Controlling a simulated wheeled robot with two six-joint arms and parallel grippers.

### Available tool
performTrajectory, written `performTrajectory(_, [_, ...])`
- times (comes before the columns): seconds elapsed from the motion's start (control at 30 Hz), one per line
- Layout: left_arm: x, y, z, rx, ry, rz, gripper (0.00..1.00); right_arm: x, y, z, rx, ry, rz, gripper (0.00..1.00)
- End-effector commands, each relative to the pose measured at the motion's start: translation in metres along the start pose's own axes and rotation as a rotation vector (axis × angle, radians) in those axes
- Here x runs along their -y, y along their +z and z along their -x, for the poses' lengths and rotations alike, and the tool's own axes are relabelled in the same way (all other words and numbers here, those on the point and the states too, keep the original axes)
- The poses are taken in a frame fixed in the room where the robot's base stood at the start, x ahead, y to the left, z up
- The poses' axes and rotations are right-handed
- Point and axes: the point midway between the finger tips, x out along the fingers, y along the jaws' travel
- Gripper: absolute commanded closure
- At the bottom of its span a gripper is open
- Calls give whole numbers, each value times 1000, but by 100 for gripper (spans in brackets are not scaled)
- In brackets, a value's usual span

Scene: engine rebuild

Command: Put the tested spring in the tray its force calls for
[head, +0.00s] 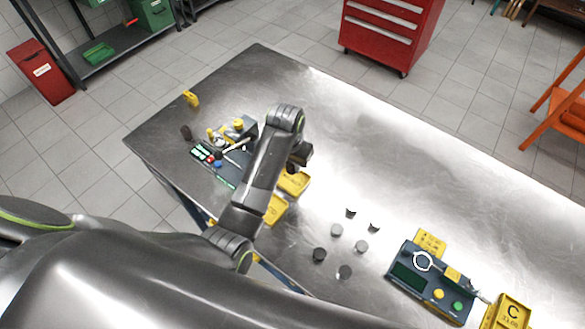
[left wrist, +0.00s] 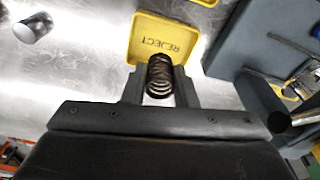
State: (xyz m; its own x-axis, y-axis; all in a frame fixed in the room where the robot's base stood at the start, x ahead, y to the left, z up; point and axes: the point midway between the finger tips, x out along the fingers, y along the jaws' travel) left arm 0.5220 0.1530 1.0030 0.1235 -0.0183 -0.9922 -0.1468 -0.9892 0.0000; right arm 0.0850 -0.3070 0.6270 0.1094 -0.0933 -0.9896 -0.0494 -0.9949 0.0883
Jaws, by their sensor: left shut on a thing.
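My left gripper (left wrist: 160,88) is shut on a dark coil spring (left wrist: 159,72), held upright between its fingers in the left wrist view. The yellow tray marked REJECT (left wrist: 190,62) lies just beyond the spring, which overlaps its near edge in that view; the height between them is hard to tell. In the head view my left gripper (head: 299,157) is above the far end of two yellow trays, one here (head: 295,184) and one nearer (head: 277,209), partly hidden by my arm. A yellow tray marked C (head: 512,312) is at lower right. My right gripper is not in view.
A dark tester with a screen and coloured buttons (head: 408,278) stands at the right of the steel table (head: 400,170). Several small cylinders (head: 319,254) stand between it and my arm. A cluttered dark fixture (head: 245,125) is left of my gripper. The table's far right is clear.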

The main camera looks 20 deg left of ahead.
Motion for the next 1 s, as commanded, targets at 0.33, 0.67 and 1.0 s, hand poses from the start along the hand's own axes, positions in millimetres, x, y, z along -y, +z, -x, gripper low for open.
performTrajectory(0.33, [0, 5, -37, 3, 0, -1, 96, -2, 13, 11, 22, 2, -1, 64])
performTrajectory(0.67, [0, 6, -51, -2, 0, -1, 96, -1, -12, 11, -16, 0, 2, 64])
performTrajectory(1.0, [0, 6, -53, -2, 0, 0, 56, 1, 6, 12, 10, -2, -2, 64])
